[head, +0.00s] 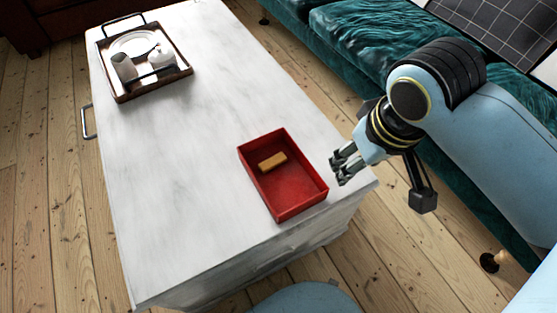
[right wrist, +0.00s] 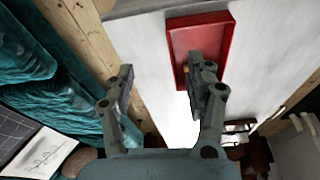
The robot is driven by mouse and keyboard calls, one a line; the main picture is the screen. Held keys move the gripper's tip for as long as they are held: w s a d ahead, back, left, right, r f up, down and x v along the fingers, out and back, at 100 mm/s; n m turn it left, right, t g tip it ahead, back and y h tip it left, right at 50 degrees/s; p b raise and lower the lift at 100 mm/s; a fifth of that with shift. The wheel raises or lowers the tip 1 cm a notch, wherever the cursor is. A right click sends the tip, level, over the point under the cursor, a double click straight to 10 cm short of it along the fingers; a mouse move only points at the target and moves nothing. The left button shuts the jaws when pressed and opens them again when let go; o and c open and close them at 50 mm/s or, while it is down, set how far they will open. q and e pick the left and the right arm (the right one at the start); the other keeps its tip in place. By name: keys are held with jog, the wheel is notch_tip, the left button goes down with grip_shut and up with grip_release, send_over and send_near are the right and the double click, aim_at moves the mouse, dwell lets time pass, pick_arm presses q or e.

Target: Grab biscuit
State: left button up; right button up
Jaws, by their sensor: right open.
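A tan, bar-shaped biscuit (head: 272,162) lies inside a red open box (head: 307,205) near the front right of the white marble-topped table. It rests toward the far part of the box floor. My right gripper (head: 340,166) is open and empty, just to the right of the box and apart from it. In the right wrist view the open fingers (right wrist: 160,85) show in front of the table, with the red box (right wrist: 222,32) beyond the right-hand finger. That finger mostly hides the biscuit there; only a small tan bit shows. My left gripper is not in view.
A wooden tray (head: 183,72) with a plate, a cup and a small pot stands at the table's far left. The middle of the white tabletop (head: 190,140) is clear. A teal sofa (head: 350,35) stands behind, to the right of the table.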

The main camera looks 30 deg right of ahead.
jog(key=w+a+f+m+g, duration=0.1)
jog(key=w+f+m, duration=0.2)
jog(key=w+m, duration=0.15)
jog(key=w+a+f+m, duration=0.1)
jog(key=w+f+m, duration=0.1)
jog(key=w+m, duration=0.25)
jog(key=m+g+b, duration=0.1)
jog(key=m+b, duration=0.1)
jog(key=m, duration=0.4)
send_over(273, 161)
jog(key=shift+y, duration=0.4)
notch_tip(273, 161, down, 7)
jog(key=shift+s+f, duration=0.15)
jog(key=shift+f, duration=0.05)
notch_tip(273, 161, down, 6)
jog(key=b, duration=0.3)
jog(key=shift+r, duration=0.15)
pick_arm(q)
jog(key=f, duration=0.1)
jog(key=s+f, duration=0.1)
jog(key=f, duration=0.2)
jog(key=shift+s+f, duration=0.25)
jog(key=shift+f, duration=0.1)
pick_arm(e)
jog(key=c, duration=0.9)
